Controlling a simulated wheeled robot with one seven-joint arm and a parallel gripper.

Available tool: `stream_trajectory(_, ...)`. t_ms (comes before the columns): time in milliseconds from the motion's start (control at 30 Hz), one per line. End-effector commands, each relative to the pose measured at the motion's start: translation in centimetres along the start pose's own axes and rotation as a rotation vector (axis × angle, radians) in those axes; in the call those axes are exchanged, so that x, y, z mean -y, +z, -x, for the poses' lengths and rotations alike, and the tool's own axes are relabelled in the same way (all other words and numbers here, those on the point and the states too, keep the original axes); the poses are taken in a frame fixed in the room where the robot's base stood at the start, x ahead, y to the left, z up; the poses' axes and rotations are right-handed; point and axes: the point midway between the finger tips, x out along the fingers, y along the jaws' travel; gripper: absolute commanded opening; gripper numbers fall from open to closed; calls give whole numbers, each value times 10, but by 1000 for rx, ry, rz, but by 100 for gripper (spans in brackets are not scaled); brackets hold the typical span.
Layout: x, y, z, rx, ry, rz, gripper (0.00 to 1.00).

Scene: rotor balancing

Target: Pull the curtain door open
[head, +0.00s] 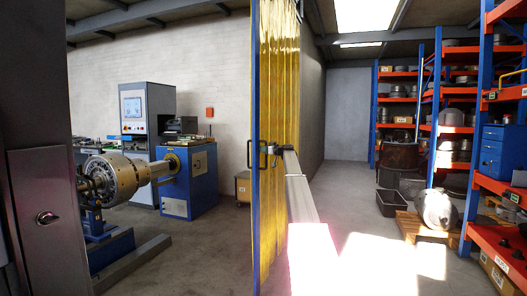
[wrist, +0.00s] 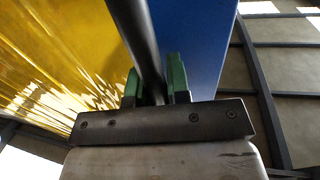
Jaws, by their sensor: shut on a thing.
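The curtain door (head: 285,75) is a yellow translucent strip curtain with a blue upright edge post (head: 254,120). It hangs in the middle of the head view, seen at a steep angle. In the wrist view its yellow sheet (wrist: 60,60) is at left and the blue post (wrist: 205,50) at right. A black bar handle (wrist: 136,40) runs between the green fingers of my gripper (wrist: 157,88), which is shut on it. In the head view my gripper (head: 270,149) is at the blue post, small and dark, with my pale arm below it.
Left of the curtain, a balancing machine with a rotor (head: 112,178) and a control cabinet (head: 147,115) stand in an open bay. A grey metal panel (head: 45,215) fills the near left. Orange and blue shelving (head: 458,125), a black bin (head: 391,203) and a pallet (head: 425,232) line the right.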

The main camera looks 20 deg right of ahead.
Motion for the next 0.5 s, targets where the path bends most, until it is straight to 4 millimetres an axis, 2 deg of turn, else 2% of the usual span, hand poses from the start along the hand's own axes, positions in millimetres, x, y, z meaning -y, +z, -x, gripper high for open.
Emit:
stream_trajectory(33,-6,-2,0,-2,11,0,0)
stream_trajectory(100,-7,-2,0,-2,12,0,0)
stream_trajectory(133,-7,-2,-1,-2,12,1,20)
stream_trajectory(200,-7,-2,-1,-2,12,1,42)
stream_trajectory(500,-4,-1,0,-1,7,1,42)
